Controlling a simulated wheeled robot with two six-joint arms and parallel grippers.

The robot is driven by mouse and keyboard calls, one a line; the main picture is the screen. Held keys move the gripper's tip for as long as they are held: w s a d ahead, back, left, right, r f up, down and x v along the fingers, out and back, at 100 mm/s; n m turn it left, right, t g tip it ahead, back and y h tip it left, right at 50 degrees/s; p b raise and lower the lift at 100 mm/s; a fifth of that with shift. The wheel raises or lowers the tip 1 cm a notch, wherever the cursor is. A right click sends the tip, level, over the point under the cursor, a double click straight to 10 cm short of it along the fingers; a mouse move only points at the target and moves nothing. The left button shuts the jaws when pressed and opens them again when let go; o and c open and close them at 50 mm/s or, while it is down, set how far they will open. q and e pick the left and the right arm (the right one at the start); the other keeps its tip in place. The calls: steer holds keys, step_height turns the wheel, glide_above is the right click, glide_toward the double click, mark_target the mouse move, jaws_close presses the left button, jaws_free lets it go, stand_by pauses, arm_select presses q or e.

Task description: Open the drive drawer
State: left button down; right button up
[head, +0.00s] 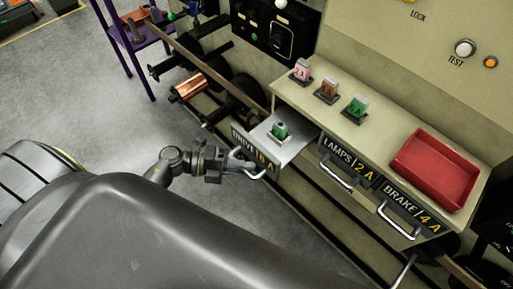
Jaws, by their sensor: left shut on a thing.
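The drive drawer (295,151), labelled DRIVE 6 A, is pulled out from the cabinet. The gripper hides part of the drawer's label. My right gripper is not in view.
The lamps drawer (345,165) and the brake drawer (408,208) look shut. A red tray (436,170) and pink, brown and green blocks stand on the counter. Spools (190,88) are to the left, beyond my arm. Grey floor at left is clear.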

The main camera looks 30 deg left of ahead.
arm_select(q)
steer(key=shift+s+a, duration=0.3)
steer(key=shift+s, duration=0.5)
steer(key=c, duration=1.4)
jaws_free()
steer(key=shift+a, duration=0.1)
steer(key=b+v, duration=0.3)
steer(key=v, duration=1.4)
steer(key=shift+a, duration=0.2)
